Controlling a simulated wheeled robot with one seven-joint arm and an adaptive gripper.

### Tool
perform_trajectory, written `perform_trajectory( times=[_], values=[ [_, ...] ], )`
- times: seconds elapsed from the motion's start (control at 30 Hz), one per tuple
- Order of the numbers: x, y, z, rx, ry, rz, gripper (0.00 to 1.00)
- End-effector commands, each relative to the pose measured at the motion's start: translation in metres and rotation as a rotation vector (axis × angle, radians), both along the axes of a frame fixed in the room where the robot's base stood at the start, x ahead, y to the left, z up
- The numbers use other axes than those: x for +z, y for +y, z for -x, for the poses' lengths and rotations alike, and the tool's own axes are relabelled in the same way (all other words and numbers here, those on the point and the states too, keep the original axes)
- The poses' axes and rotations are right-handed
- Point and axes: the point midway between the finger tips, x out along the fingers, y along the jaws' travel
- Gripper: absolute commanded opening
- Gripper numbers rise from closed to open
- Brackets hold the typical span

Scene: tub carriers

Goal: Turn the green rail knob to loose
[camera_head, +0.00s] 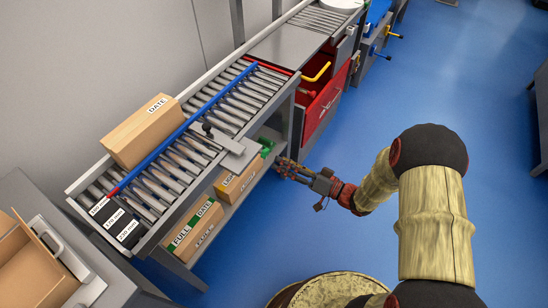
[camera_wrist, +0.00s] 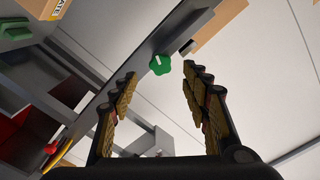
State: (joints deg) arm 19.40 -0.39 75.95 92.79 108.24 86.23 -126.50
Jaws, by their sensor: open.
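The green rail knob (camera_wrist: 160,65) shows in the wrist view, lobed, with a pale pointer mark on its face. It sits on the edge of a grey rail (camera_wrist: 135,75). My gripper (camera_wrist: 158,83) is open, with its two fingers spread to the left and right of the knob's line. The knob lies beyond the fingertips, apart from both, and nothing is held. In the head view my gripper (camera_head: 281,167) is at the near side of the roller conveyor (camera_head: 225,150). I cannot single out the knob for certain there.
A blue guide rail (camera_head: 180,130) runs along the rollers, with a DATE carton (camera_head: 143,132) beside it. Cartons (camera_head: 195,230) lie on the lower shelf (camera_head: 215,218). A red drawer cabinet (camera_head: 322,108) stands beyond my gripper. Blue floor (camera_head: 330,220) is clear to the right.

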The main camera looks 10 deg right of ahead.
Motion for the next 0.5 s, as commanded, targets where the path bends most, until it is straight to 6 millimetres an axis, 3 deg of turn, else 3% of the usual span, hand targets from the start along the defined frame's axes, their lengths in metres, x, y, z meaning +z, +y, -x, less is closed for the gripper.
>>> perform_trajectory(
  times=[0.2, 0.5],
  values=[
    [0.0, -0.029, 0.022, -0.004, 0.0, -0.001, 0.47],
    [0.0, -0.043, 0.035, 0.001, 0.0, -0.001, 0.47]
  ],
)
